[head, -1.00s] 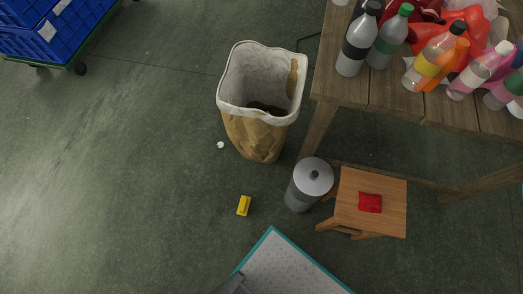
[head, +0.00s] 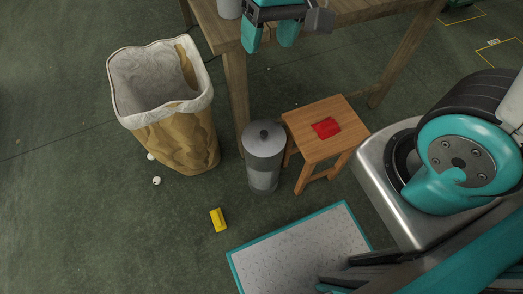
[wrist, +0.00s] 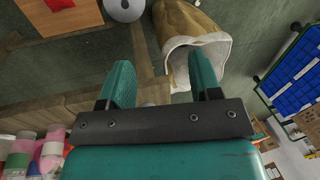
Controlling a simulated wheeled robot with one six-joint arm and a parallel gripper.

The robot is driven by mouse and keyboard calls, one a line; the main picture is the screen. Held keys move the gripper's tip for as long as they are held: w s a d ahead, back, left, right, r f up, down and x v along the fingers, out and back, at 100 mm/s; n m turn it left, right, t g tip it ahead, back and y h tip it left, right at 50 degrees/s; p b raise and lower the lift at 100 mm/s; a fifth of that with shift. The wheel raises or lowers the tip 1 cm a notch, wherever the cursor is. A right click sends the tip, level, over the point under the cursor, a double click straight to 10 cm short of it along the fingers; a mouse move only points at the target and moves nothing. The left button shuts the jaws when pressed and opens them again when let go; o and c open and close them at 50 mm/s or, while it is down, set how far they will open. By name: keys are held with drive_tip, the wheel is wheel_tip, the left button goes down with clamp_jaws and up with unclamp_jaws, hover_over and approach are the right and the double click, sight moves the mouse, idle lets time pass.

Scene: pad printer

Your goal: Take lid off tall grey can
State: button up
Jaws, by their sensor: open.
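The tall grey can (head: 262,178) stands upright on the floor between the paper bag and a small wooden stool. Its round grey lid (head: 264,138), with a dark knob in the middle, sits on top. In the wrist view the lid (wrist: 124,9) shows at the top edge, partly cut off. My gripper (head: 268,36) is at the top of the head view, above the wooden table's edge and well apart from the can. In the wrist view its teal fingers (wrist: 162,80) are spread wide with nothing held between them.
A brown paper bag (head: 180,143) with a white liner stands left of the can. The wooden stool (head: 337,145) bears a red cloth (head: 326,128). A yellow block (head: 218,220) lies on the floor. The wooden table (head: 350,12) is behind. Bottles (wrist: 50,155) show in the wrist view.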

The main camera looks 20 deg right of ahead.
drive_tip(key=w+d+f+m+h+b, duration=0.1)
drive_tip(key=w+f+m+b, duration=0.15)
drive_tip(key=f+b, duration=0.45)
drive_tip(key=w+d+f+m+h+b, duration=0.1)
drive_tip(key=w+f+b, duration=0.15)
drive_tip(key=f, duration=0.85)
drive_tip(key=w+d+f+m+h+b, duration=0.15)
drive_tip(key=w+f+b, duration=0.25)
drive_tip(key=f, duration=0.5)
drive_tip(key=m+b, duration=0.1)
drive_tip(key=b, duration=0.4)
hover_over(264, 133)
drive_tip(key=shift+y, duration=0.45)
drive_tip(key=f, duration=1.1)
drive_tip(key=shift+w+f, duration=0.2)
drive_tip(key=shift+f, duration=0.05)
drive_tip(key=shift+s+f+b, duration=0.2)
drive_tip(key=shift+f+b, duration=1.3)
drive_tip(key=shift+f, duration=1.55)
drive_tip(key=shift+r, duration=0.1)
drive_tip(key=shift+c, duration=0.5)
drive_tip(key=c, duration=0.9)
